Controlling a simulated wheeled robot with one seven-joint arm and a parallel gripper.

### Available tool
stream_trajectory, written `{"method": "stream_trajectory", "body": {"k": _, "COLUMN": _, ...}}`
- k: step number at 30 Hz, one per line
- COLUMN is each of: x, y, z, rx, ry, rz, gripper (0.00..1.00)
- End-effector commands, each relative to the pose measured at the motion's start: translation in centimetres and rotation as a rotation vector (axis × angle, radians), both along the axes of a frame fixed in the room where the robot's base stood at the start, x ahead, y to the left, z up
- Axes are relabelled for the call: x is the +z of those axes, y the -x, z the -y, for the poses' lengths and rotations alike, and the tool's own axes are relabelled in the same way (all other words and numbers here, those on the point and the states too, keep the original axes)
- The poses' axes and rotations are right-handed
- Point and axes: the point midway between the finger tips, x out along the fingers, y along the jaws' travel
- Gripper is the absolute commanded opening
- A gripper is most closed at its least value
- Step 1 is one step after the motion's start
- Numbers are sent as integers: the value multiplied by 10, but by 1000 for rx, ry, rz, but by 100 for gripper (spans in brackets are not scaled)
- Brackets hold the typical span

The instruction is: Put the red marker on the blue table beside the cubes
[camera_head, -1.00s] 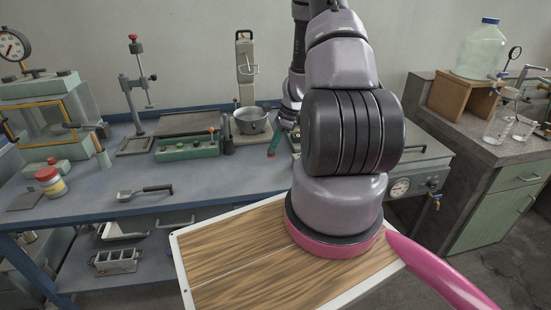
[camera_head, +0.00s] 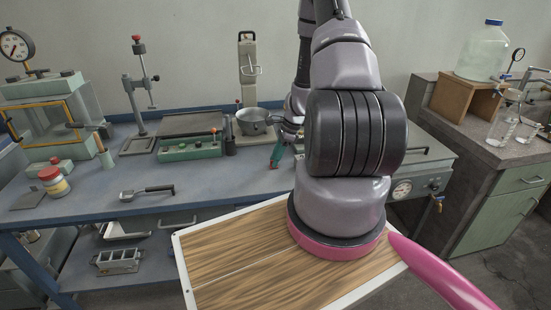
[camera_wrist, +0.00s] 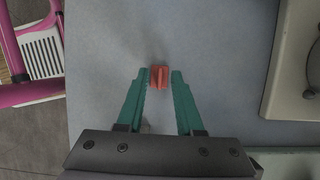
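My gripper (camera_wrist: 160,78) has two teal fingers pointing down over the blue table (camera_wrist: 105,80). A small red piece, which I take to be the red marker (camera_wrist: 159,77), fills the narrow gap between the fingertips; the fingers appear shut on it. I cannot tell from the wrist view whether its lower end touches the table. In the head view my gripper (camera_head: 276,157) is low over the blue table (camera_head: 225,178), right of the green-fronted device. I make out no loose cubes on the tabletop.
A metal pan (camera_head: 254,121) on a scale stands behind my gripper. A grey apparatus (camera_head: 425,165) stands right. The table's front middle is clear.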

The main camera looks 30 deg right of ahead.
Motion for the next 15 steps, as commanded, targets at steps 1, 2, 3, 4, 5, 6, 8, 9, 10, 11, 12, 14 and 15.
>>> {"method": "stream_trajectory", "body": {"k": 1, "x": 0, "y": 0, "z": 0, "rx": 0, "ry": 0, "rz": 0, "gripper": 36}}
{"method": "stream_trajectory", "body": {"k": 2, "x": 0, "y": 0, "z": 0, "rx": 0, "ry": 0, "rz": 0, "gripper": 36}}
{"method": "stream_trajectory", "body": {"k": 3, "x": 0, "y": 0, "z": 0, "rx": 0, "ry": 0, "rz": 0, "gripper": 36}}
{"method": "stream_trajectory", "body": {"k": 4, "x": 1, "y": 0, "z": 0, "rx": 1, "ry": 0, "rz": 0, "gripper": 36}}
{"method": "stream_trajectory", "body": {"k": 5, "x": 3, "y": 0, "z": 0, "rx": 1, "ry": 0, "rz": 1, "gripper": 36}}
{"method": "stream_trajectory", "body": {"k": 6, "x": 5, "y": 0, "z": 1, "rx": 1, "ry": 1, "rz": 1, "gripper": 36}}
{"method": "stream_trajectory", "body": {"k": 8, "x": 12, "y": 0, "z": 4, "rx": 3, "ry": 3, "rz": 4, "gripper": 36}}
{"method": "stream_trajectory", "body": {"k": 9, "x": 17, "y": 0, "z": 6, "rx": 2, "ry": 2, "rz": 3, "gripper": 36}}
{"method": "stream_trajectory", "body": {"k": 10, "x": 23, "y": 1, "z": 8, "rx": 2, "ry": 3, "rz": 4, "gripper": 36}}
{"method": "stream_trajectory", "body": {"k": 11, "x": 28, "y": 1, "z": 10, "rx": 1, "ry": 4, "rz": 4, "gripper": 36}}
{"method": "stream_trajectory", "body": {"k": 12, "x": 36, "y": 2, "z": 13, "rx": 2, "ry": 3, "rz": 4, "gripper": 36}}
{"method": "stream_trajectory", "body": {"k": 14, "x": 49, "y": 4, "z": 18, "rx": 2, "ry": 4, "rz": 5, "gripper": 36}}
{"method": "stream_trajectory", "body": {"k": 15, "x": 57, "y": 5, "z": 22, "rx": 0, "ry": 3, "rz": 4, "gripper": 36}}
